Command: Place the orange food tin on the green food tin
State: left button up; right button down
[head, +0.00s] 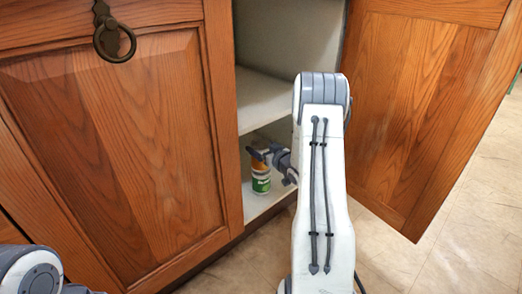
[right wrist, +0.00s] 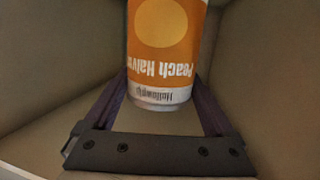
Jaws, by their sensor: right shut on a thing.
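The orange food tin (head: 259,164) is in the open cupboard, partly hidden by my right gripper (head: 262,154). The green food tin (head: 261,184) stands upright on the cupboard floor directly below it. In the head view the two tins line up one above the other; I cannot tell whether they touch. In the right wrist view the orange tin (right wrist: 165,45) fills the space between the fingers of my right gripper (right wrist: 163,85), its peach label upside down in that picture. The right gripper is shut on it. The green tin is not visible there. My left gripper is out of view.
A shelf (head: 268,98) crosses the cupboard above the tins. Tiled floor (head: 455,245) is clear at lower right.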

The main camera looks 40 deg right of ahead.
grip_release()
jog(key=shift+f, duration=0.1)
jog(key=shift+s+r, duration=0.1)
jog(key=shift+r, duration=0.1)
jog(key=p+v, duration=0.5)
jog(key=v, duration=0.7)
jog(key=shift+f, duration=0.2)
